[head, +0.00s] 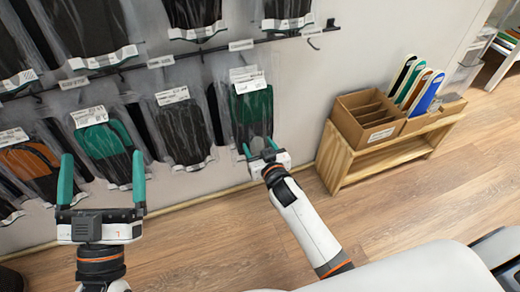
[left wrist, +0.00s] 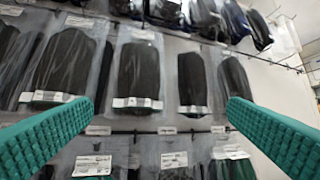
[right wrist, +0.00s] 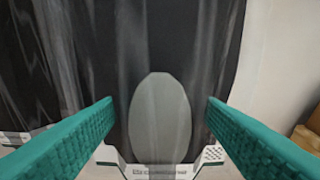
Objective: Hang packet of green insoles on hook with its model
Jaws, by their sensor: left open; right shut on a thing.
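A clear packet with green-topped dark insoles (head: 252,108) is upright against the wall at the right end of the lower row. My right gripper (head: 262,148) is shut on its lower part. The packet fills the right wrist view (right wrist: 180,50), dark with a grey oval, between the fingers. Whether its top is on a hook is unclear. Another green insole packet (head: 105,141) hangs further left. The rail (head: 200,52) carries small model tags, one (head: 241,45) just above the held packet; their text is unreadable. My left gripper (head: 100,182) is open and empty, below the left packets.
An empty hook (head: 313,44) sticks out at the rail's right end. A black packet (head: 182,130) and an orange one (head: 30,160) hang in the lower row. A wooden bench (head: 385,155) with cardboard bins (head: 368,118) stands at right. The floor between is clear.

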